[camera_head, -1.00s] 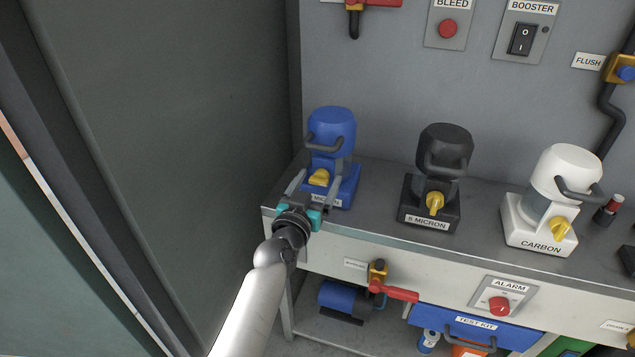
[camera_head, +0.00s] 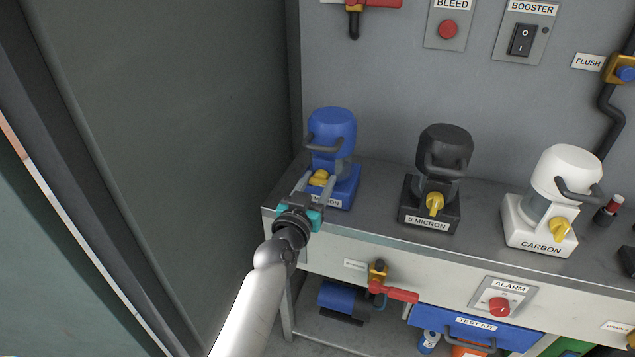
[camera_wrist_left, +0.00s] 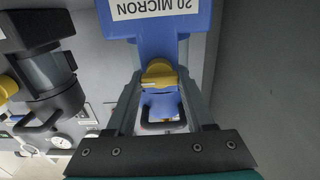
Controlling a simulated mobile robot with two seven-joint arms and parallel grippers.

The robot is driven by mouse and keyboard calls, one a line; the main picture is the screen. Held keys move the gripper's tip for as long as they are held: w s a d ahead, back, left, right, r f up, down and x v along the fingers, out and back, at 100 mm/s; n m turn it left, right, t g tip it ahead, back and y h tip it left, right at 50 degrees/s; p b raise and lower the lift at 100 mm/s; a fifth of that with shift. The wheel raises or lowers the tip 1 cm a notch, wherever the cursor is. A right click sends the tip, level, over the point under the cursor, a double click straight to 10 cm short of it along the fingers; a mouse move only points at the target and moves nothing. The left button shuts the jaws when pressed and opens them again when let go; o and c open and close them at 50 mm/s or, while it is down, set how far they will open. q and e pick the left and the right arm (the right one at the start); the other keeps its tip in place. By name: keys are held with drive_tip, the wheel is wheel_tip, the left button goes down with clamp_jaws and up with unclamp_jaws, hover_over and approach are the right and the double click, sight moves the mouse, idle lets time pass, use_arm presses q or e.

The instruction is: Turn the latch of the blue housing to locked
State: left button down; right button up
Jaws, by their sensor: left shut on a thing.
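The blue housing (camera_head: 331,128) stands at the left end of the bench, with a dark handle on its front. Its yellow latch (camera_head: 319,178) is low on the front, and it also shows in the left wrist view (camera_wrist_left: 158,74). My left gripper (camera_head: 318,183) reaches in from the front left and is shut on the yellow latch, one finger on each side. In the left wrist view the housing appears upside down, with its label "20 MICRON" (camera_wrist_left: 160,8) at the top. My right gripper is in neither view.
A black housing (camera_head: 446,145) labelled "5 MICRON" and a white housing (camera_head: 570,165) labelled "CARBON" stand to the right, each with a yellow latch. A grey wall (camera_head: 170,120) is close on the left.

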use_arm(q)
drive_tip(key=shift+n, duration=0.3)
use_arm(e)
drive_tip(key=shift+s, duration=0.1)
use_arm(q)
drive_tip(key=n, duration=0.2)
drive_tip(key=shift+n, duration=0.4)
drive_tip(key=n, duration=0.3)
drive_tip(key=shift+a+n+p, duration=0.1)
drive_tip(key=shift+n+p, duration=0.2)
drive_tip(key=shift+p, duration=0.05)
drive_tip(key=n, duration=0.2)
drive_tip(key=shift+f+n, duration=0.1)
drive_tip(key=shift+n, duration=0.3)
drive_tip(key=n, duration=0.2)
drive_tip(key=shift+n, duration=0.3)
drive_tip(key=n, duration=0.3)
drive_tip(key=shift+f+n, duration=0.1)
drive_tip(key=shift+n, duration=1)
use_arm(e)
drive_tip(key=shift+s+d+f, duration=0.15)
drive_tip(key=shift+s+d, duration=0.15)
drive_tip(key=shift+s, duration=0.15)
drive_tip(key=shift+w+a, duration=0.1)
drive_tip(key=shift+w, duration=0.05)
